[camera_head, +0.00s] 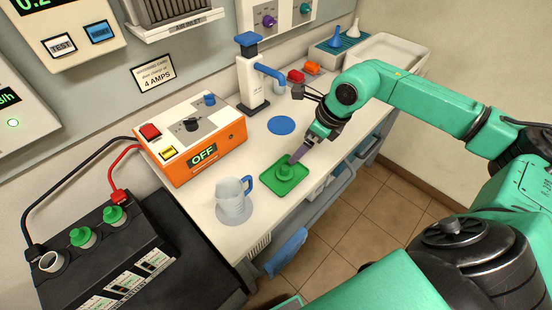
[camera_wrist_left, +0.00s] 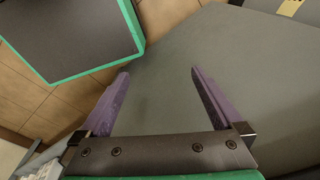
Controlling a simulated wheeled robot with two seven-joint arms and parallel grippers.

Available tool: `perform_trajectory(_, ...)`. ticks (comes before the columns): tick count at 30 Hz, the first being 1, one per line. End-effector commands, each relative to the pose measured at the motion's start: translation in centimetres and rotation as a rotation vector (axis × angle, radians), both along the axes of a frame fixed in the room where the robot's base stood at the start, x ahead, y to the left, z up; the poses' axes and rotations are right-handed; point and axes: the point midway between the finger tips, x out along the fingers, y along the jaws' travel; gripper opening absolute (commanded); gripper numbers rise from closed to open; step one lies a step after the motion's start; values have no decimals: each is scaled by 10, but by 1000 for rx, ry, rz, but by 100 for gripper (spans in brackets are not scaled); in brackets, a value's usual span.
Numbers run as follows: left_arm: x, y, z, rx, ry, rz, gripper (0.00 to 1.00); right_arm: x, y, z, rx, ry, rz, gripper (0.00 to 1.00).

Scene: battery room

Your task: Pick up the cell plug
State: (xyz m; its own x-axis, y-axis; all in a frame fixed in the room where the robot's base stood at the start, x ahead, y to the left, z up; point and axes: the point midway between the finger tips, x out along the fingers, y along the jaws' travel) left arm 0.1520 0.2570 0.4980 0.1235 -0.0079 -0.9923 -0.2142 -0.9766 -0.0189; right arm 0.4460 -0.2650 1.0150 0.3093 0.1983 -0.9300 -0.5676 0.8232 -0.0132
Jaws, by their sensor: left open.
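A green cell plug (camera_head: 285,171) stands on a green tray (camera_head: 298,182) near the front edge of the white bench. My right gripper (camera_head: 296,158) comes in from the right, with its purple fingers pointing down just above and behind the plug. The fingers are seen edge-on, so I cannot tell whether they touch it or how far apart they are. Two more green plugs (camera_head: 82,237) sit on the black battery (camera_head: 105,262) at lower left, beside an uncovered round white opening (camera_head: 48,260). My left gripper (camera_wrist_left: 160,73) is open and empty in the left wrist view.
A clear jug (camera_head: 231,204) with a blue handle stands left of the tray. An orange charger box (camera_head: 192,142) reading OFF is behind it. A blue-topped dispenser (camera_head: 252,85) and a blue disc (camera_head: 281,125) are farther back. Tiled floor (camera_head: 350,235) lies in front of the bench.

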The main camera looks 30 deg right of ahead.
Motion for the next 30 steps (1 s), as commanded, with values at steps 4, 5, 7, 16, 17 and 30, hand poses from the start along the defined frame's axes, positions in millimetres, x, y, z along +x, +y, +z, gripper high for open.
perform_trajectory(4,-26,1,20,3,40,1,100,11,12,-30,9,5,3,100)
perform_trajectory(5,-34,2,22,3,53,1,100,14,13,-37,10,5,2,100)
perform_trajectory(7,-49,3,26,6,78,2,100,18,16,-53,8,5,4,100)
perform_trajectory(16,-28,2,55,4,45,1,100,36,30,-93,10,3,3,100)
perform_trajectory(17,-23,1,58,3,35,1,100,38,32,-99,8,4,1,100)
perform_trajectory(30,-33,2,55,4,51,2,100,43,33,-121,5,1,3,58)
